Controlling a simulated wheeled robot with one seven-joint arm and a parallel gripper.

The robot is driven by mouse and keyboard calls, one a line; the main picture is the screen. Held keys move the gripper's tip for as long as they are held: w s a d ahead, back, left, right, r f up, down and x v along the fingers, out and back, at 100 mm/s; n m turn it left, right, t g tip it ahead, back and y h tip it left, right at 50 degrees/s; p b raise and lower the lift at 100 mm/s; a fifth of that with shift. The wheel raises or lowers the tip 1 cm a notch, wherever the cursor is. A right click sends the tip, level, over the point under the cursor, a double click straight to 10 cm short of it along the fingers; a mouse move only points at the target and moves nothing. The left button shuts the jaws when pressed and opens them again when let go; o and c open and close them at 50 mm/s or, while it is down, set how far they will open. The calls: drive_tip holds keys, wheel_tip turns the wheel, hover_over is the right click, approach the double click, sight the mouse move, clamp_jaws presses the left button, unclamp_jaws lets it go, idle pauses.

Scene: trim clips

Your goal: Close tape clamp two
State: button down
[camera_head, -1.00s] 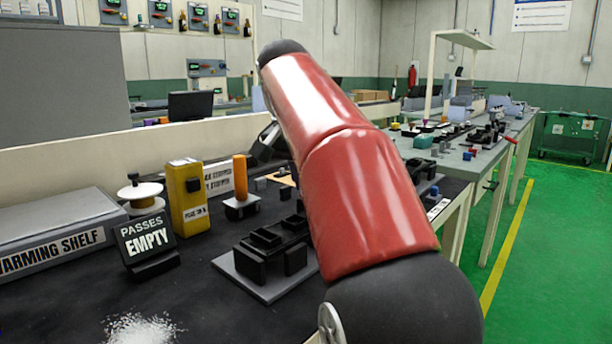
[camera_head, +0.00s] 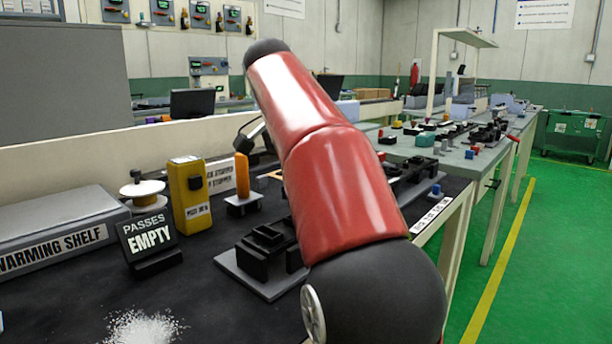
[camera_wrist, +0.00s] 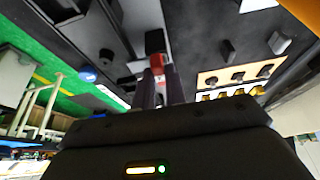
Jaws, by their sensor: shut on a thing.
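In the wrist view my gripper (camera_wrist: 160,84) points at a dark bench fixture, and its two dark fingers are close together. A small red piece (camera_wrist: 156,62) sits between the fingertips, with a dark block just beyond it; my gripper is shut on this piece. It looks like a clamp handle, but I cannot read which clamp it belongs to or whether that clamp is closed. In the head view my red arm hides the gripper and the work spot. Dark fixture parts (camera_head: 412,174) show just right of the arm.
A blue knob (camera_wrist: 87,75) stands left of the fingers; it also shows in the head view (camera_head: 436,190). A tan board (camera_wrist: 240,75) lies to the right. A black fixture (camera_head: 265,250), a yellow box (camera_head: 188,195) and an "EMPTY" sign (camera_head: 147,240) stand on the dark bench.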

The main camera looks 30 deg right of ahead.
drive_tip(key=c, duration=1.4)
unclamp_jaws()
drive_tip(key=shift+c, duration=0.2)
drive_tip(key=shift+r, duration=0.15)
drive_tip(key=shift+a+r, duration=0.15)
drive_tip(key=shift+r, duration=0.15)
drive_tip(key=s+a+r, duration=0.2)
drive_tip(key=a, duration=0.4)
drive_tip(key=s+a+r, duration=0.1)
drive_tip(key=s+a, duration=0.1)
drive_tip(key=a, duration=0.4)
drive_tip(key=shift+s+a+r, duration=0.3)
drive_tip(key=shift+a+r, duration=0.1)
